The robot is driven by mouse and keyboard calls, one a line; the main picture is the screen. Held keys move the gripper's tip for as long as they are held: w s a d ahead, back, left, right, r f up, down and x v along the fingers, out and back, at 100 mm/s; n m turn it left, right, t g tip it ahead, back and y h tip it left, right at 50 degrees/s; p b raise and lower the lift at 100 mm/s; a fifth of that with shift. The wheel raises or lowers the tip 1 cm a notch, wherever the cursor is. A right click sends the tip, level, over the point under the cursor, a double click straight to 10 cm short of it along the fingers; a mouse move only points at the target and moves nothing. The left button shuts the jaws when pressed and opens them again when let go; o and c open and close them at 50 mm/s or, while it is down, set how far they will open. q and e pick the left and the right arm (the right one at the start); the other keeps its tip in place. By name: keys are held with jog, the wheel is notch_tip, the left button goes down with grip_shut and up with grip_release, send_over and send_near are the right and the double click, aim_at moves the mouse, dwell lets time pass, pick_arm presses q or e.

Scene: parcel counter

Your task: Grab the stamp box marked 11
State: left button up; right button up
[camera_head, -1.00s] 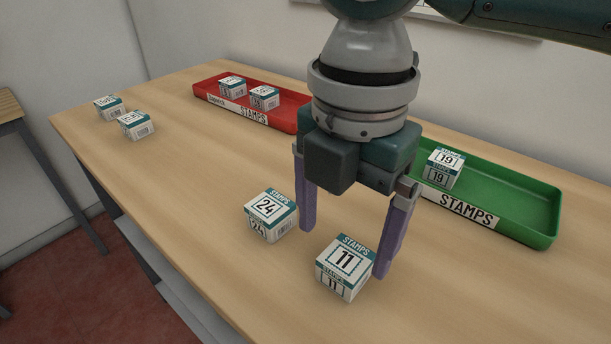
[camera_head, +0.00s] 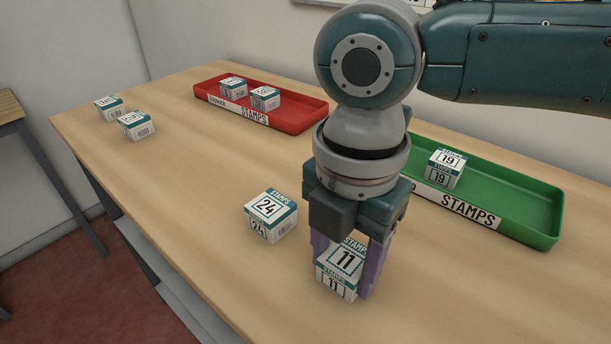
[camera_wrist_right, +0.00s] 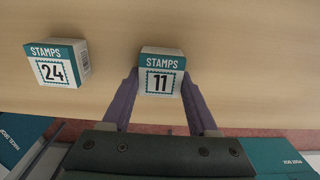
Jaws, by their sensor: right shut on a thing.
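The stamp box marked 11 (camera_head: 338,276) is a white and teal box at the near part of the wooden counter. It also shows in the right wrist view (camera_wrist_right: 162,76), between the purple fingers. My right gripper (camera_head: 345,268) points down over it and is shut on it, one finger at each side. The box looks to be at counter level; I cannot tell whether it touches the counter. The gripper body covers part of its top edge in the head view. My left gripper is not in view.
The stamp box marked 24 (camera_head: 270,216) stands close by on the left. A green tray (camera_head: 530,205) holds a box marked 19 (camera_head: 445,169). A red tray (camera_head: 305,115) holds two boxes. Two more boxes (camera_head: 136,125) stand at the far left. The counter's near right is clear.

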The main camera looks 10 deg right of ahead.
jog(key=c, duration=0.7)
jog(key=shift+c, duration=0.2)
